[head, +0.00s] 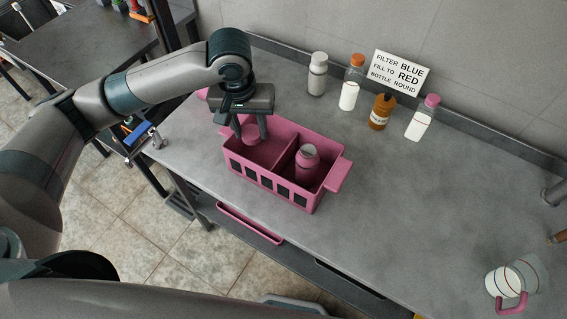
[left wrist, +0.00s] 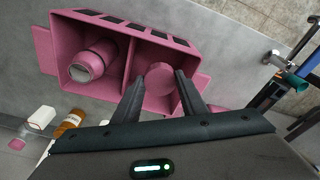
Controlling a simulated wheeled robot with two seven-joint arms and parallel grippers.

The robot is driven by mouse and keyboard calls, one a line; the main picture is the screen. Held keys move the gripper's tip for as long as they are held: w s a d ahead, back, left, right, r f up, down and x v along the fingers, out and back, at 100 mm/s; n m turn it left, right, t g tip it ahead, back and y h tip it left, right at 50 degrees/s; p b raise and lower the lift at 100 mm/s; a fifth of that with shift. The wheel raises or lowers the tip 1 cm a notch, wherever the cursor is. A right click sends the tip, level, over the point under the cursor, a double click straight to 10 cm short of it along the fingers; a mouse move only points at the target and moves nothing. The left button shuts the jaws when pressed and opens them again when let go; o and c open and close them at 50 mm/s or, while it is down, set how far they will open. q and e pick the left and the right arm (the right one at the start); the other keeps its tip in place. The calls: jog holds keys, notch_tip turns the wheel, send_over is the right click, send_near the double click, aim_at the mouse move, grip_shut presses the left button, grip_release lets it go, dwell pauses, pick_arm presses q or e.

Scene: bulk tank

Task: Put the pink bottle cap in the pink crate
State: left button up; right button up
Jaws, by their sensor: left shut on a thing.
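The pink bottle cap (head: 251,136) is a small round disc between the fingertips of my left gripper (head: 250,132), which is shut on it. The pink crate (head: 265,180) has two compartments and stands on the grey bench. The cap is at the left compartment, near its back wall, and it also shows in the left wrist view (left wrist: 160,78) between the fingers. I cannot tell whether it touches the crate. My right gripper is not in view.
Behind the crate stand a grey-white bottle (head: 318,74), an orange-capped bottle (head: 350,88), a brown bottle (head: 381,112) and a pink-capped white bottle (head: 422,118). A sign (head: 400,72) leans at the wall. A clear jug (head: 515,280) stands front right. The bench between is clear.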

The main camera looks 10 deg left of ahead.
aim_at(283, 159)
pick_arm(q)
jog(key=w+d+f+n+p, duration=0.1)
jog(key=w+f+p, duration=0.1)
jog(key=w+f, duration=0.2)
jog(key=shift+f+y, duration=0.3)
jog(key=shift+f, duration=0.15)
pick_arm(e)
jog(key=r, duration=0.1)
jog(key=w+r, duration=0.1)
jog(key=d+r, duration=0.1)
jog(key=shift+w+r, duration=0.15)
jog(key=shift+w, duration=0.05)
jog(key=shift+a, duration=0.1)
pick_arm(q)
notch_tip(283, 159, down, 5)
jog(key=shift+f+p, duration=0.1)
jog(key=shift+p, duration=0.9)
jog(key=shift+d+f, duration=0.1)
jog(key=shift+f, duration=0.4)
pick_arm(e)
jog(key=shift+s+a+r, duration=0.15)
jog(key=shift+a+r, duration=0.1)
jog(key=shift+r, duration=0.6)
